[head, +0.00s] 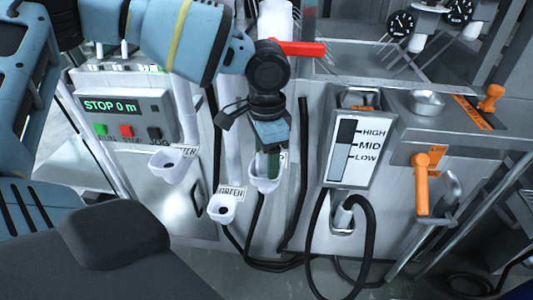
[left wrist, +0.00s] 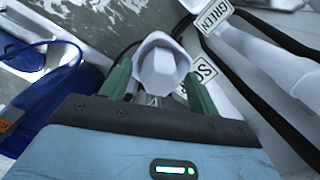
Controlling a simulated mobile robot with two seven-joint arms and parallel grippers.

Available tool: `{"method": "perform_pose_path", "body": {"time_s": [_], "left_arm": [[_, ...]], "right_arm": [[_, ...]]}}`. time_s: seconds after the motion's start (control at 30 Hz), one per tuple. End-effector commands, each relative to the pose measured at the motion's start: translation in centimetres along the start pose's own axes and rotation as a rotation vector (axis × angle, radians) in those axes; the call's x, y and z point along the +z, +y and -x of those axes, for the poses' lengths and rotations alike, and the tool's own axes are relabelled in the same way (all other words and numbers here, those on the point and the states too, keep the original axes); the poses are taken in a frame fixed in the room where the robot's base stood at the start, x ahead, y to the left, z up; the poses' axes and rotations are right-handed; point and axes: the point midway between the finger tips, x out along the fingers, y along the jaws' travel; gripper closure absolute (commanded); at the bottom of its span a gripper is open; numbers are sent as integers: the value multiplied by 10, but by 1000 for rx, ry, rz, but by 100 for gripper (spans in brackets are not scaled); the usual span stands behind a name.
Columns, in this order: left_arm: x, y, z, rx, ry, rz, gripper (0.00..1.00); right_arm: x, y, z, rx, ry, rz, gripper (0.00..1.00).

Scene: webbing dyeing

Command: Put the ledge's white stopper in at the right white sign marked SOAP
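My left gripper (head: 272,178) points down into a white cup (head: 264,184) on the machine front. In the left wrist view its two green fingers (left wrist: 157,78) stand apart on either side of that cup (left wrist: 162,45). A pale, block-like shape (left wrist: 162,70) shows inside the cup; I cannot tell whether it is the white stopper or the cup's inner wall. I see nothing clearly pinched between the fingers. A white sign (left wrist: 204,72) beside the cup shows only part of its lettering, and the gripper hides most of it in the head view. My right gripper is not in view.
A GREEN cup (head: 221,209) and another white cup (head: 170,165) with a partly hidden sign are to the left. A STOP panel (head: 125,117), a HIGH-MID-LOW gauge (head: 356,150), an orange handle (head: 422,184) and black hoses (head: 372,230) surround the area. A blue container (left wrist: 70,75) shows in the left wrist view.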

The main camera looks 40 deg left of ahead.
Motion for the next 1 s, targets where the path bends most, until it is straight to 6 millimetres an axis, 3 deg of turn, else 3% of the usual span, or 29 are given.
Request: {"method": "perform_pose_path", "body": {"time_s": [0.33,0.7,1.0], "left_arm": [[0,0,5,-1,1,1,39],[-1,0,60,-2,4,1,39],[0,0,78,0,0,0,39]], "right_arm": [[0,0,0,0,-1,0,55],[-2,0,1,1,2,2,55],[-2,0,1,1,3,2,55]]}}
